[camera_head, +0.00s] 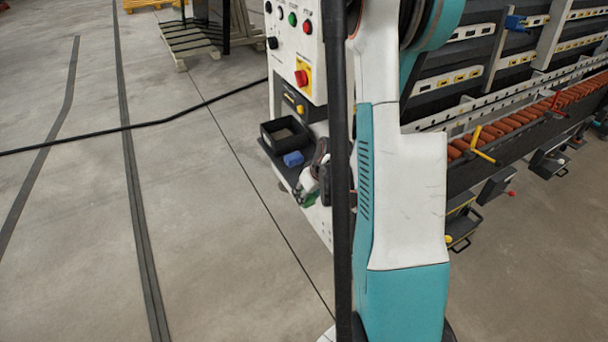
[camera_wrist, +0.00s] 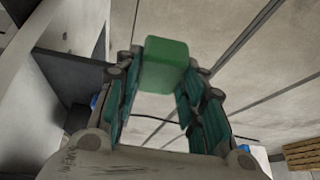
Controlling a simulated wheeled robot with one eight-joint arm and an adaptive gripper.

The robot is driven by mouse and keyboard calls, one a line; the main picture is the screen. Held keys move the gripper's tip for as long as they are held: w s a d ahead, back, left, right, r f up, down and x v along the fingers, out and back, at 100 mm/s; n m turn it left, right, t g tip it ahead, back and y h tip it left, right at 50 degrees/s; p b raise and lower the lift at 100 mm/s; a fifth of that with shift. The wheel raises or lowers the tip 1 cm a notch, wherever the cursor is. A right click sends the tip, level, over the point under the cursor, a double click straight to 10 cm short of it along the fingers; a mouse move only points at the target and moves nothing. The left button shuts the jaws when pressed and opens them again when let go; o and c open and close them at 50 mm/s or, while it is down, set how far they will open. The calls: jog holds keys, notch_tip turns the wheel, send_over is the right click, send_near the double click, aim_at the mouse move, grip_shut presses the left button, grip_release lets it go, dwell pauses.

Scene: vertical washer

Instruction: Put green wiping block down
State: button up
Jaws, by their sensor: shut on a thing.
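The green wiping block (camera_wrist: 165,62) is between the fingertips of my gripper (camera_wrist: 160,75) in the wrist view, with the floor behind it. My gripper is shut on it. In the head view a small piece of the green block (camera_head: 309,200) shows below my gripper (camera_head: 314,188), partly hidden by the gripper. The gripper is beside the dark shelf of the white machine, and the block is apart from the shelf top.
A black open box (camera_head: 284,134) and a blue block (camera_head: 293,159) sit on the dark shelf (camera_head: 277,166). The white control panel (camera_head: 294,50) rises above. A dark post stands close in front. A black cable (camera_head: 150,123) crosses the open floor.

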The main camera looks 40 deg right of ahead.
jog(key=s+d, duration=0.6)
jog(key=d, duration=0.2)
jog(key=shift+m+t, duration=0.3)
jog(key=w+d, duration=0.1)
jog(key=w, duration=0.5)
jog(key=w+p, duration=0.1)
jog(key=w, duration=0.5)
jog(key=w+d, duration=0.1)
jog(key=w, duration=0.5)
jog(key=shift+d+f, duration=0.3)
jog(key=shift+f+b, duration=0.55)
jog(key=shift+f, duration=1.15)
jog(key=shift+f, duration=0.2)
jog(key=o, duration=1.1)
jog(key=shift+r, duration=0.2)
